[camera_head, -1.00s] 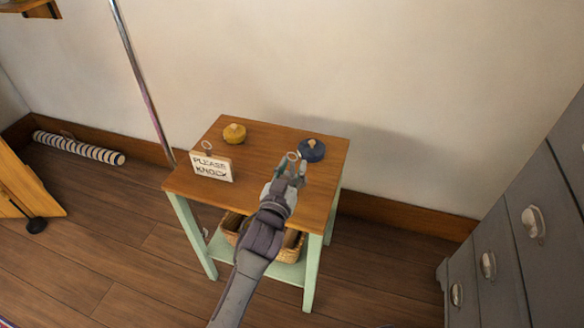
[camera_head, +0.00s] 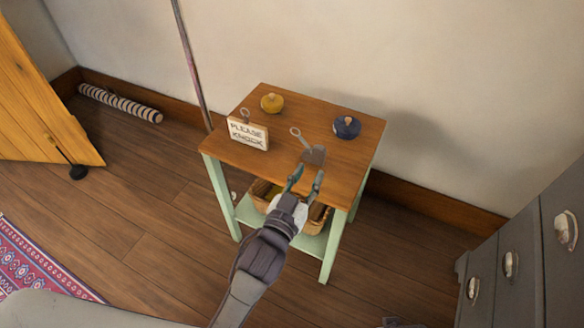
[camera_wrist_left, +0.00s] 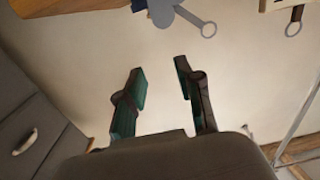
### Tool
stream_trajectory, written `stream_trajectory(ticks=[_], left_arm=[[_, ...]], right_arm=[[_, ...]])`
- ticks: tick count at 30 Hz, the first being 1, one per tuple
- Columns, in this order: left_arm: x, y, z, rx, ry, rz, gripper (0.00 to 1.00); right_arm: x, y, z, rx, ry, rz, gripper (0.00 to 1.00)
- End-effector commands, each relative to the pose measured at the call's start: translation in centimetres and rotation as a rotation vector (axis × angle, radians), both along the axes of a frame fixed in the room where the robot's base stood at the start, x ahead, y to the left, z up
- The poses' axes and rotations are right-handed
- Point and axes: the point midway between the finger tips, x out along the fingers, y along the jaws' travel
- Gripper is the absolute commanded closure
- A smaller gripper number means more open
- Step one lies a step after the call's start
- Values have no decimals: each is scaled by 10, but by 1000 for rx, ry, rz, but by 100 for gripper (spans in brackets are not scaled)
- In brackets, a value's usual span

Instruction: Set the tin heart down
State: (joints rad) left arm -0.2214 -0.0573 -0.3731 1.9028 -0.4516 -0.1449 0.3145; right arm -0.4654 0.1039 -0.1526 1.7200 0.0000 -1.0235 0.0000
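The tin heart (camera_head: 313,155), a flat grey piece with a ring at one end, lies on the wooden top of the green-legged side table (camera_head: 275,150), near its front right. In the left wrist view the heart (camera_wrist_left: 172,12) shows at the top edge, partly cut off, with its ring below right. My left gripper (camera_head: 306,178) is open and empty, just in front of the heart and apart from it. Its spread fingers also show in the left wrist view (camera_wrist_left: 160,68).
A "PLEASE KNOCK" sign (camera_head: 248,134), a yellow round object (camera_head: 272,103) and a blue one (camera_head: 346,128) sit on the tabletop. A basket (camera_head: 318,218) is on the lower shelf. Grey drawers (camera_head: 535,250) stand at right. A metal pole (camera_head: 190,65) rises behind the table.

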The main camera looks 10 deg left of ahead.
Motion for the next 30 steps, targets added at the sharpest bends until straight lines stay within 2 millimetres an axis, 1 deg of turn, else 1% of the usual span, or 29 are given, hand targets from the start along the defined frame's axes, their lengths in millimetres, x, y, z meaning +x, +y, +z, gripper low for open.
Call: stream_trajectory(ticks=[6, 8, 10, 11, 13, 14, 15, 17, 18, 20, 21, 24, 25, 27, 30], left_arm=[[-2, 1, -1, 1, 3, 1, 64], [-3, 4, -9, 9, 26, 7, 64], [-6, 14, -33, 30, 98, 26, 64], [-9, 20, -48, 44, 145, 37, 64], [-21, 40, -95, 89, 291, 69, 64], [-30, 50, -118, 112, 366, 83, 64], [-45, 64, -149, 143, 471, 99, 64], [-72, 86, -194, 188, 634, 118, 64], [-93, 100, -221, 217, 739, 126, 64], [-126, 119, -254, 253, 887, 131, 64], [-147, 130, -273, 275, 977, 131, 64], [-194, 151, -304, 311, 1158, 123, 64], [-206, 156, -310, 318, 1200, 119, 64], [-225, 164, -319, 330, 1271, 112, 64], [-237, 168, -324, 337, 1315, 106, 64]], right_arm=[[0, 0, -1, 0, 0, 0, 60], [0, 0, -1, 0, 0, 0, 60], [0, 0, -1, 0, 0, 0, 60], [0, 0, -1, 0, 0, 0, 60], [0, 0, -1, 0, 0, 0, 60], [0, 0, -1, 0, 0, 0, 60], [0, 0, -1, 0, 0, 0, 60], [0, 0, -1, 0, -1, 0, 60], [0, 0, 0, 0, -1, 0, 60], [0, 0, 0, 0, -1, 0, 60], [0, 0, 0, 0, -1, 0, 60], [0, 0, 0, 0, -1, 0, 60], [0, 0, 0, 0, -1, 0, 60], [0, 0, 0, 0, -1, 0, 60], [0, 0, 0, 1, -1, 0, 60]])
